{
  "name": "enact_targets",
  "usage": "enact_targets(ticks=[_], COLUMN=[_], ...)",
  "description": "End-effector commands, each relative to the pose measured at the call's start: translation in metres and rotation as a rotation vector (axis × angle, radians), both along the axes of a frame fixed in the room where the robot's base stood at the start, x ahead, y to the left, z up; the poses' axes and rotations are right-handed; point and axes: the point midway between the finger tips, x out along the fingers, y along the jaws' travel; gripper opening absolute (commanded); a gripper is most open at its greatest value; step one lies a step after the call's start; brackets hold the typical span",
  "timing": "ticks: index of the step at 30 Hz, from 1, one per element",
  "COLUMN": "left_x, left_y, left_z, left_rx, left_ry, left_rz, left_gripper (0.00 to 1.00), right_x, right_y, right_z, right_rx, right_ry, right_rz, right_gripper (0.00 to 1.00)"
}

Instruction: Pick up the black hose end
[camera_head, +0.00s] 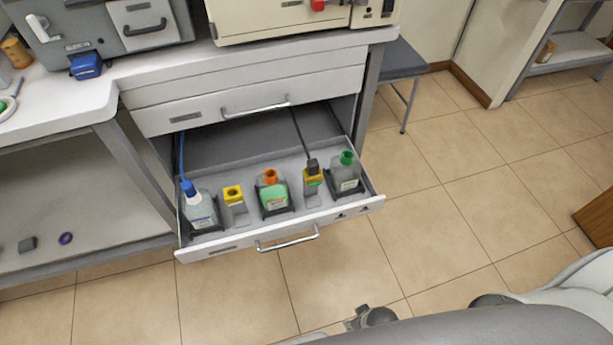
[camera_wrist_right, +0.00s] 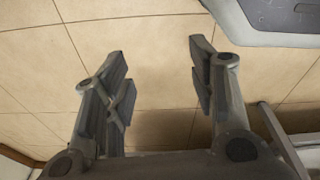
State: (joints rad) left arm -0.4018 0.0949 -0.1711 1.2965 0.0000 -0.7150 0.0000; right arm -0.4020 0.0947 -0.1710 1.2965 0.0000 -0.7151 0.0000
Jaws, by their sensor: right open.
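The black hose end (camera_head: 313,167) sits at a yellow-topped holder (camera_head: 314,181) in the open drawer (camera_head: 215,244), in the head view. Its dark hose runs up and back into the cabinet. My right gripper (camera_head: 362,318) shows at the bottom of the head view, in front of and apart from the drawer, and is partly hidden by my arm. In the right wrist view the right gripper (camera_wrist_right: 157,58) is open, with its fingers wide apart, empty and over floor tiles. My left gripper is not in view.
The drawer handle (camera_head: 288,240) projects forward. Tiled floor (camera_head: 470,215) is clear at right.

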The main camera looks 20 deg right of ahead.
Motion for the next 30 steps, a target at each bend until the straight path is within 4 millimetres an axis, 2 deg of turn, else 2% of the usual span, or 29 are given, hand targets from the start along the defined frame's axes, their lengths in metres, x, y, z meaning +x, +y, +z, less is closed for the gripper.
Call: enact_targets(ticks=[2, 9, 16, 19, 20, 24, 30], left_x=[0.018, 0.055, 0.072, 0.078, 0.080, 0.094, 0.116], left_y=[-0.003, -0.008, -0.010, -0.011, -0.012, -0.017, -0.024], left_z=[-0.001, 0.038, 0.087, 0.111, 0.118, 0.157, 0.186], left_rx=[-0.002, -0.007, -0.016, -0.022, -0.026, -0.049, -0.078], left_ry=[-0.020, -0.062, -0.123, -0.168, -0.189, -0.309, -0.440], left_rz=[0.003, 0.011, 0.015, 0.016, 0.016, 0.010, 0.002], left_gripper=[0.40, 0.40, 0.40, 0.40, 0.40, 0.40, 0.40], right_x=[0.018, 0.056, 0.085, 0.105, 0.114, 0.174, 0.233], right_y=[0.002, 0.008, 0.011, 0.013, 0.014, 0.017, 0.022], right_z=[-0.001, 0.038, 0.085, 0.108, 0.116, 0.164, 0.220], right_rx=[0.002, 0.008, 0.020, 0.031, 0.036, 0.073, 0.114], right_ry=[-0.020, -0.067, -0.168, -0.268, -0.311, -0.619, -0.975], right_rz=[-0.003, -0.012, -0.028, -0.044, -0.051, -0.095, -0.123], right_gripper=[0.52, 0.52, 0.52, 0.52, 0.52, 0.52, 0.52])
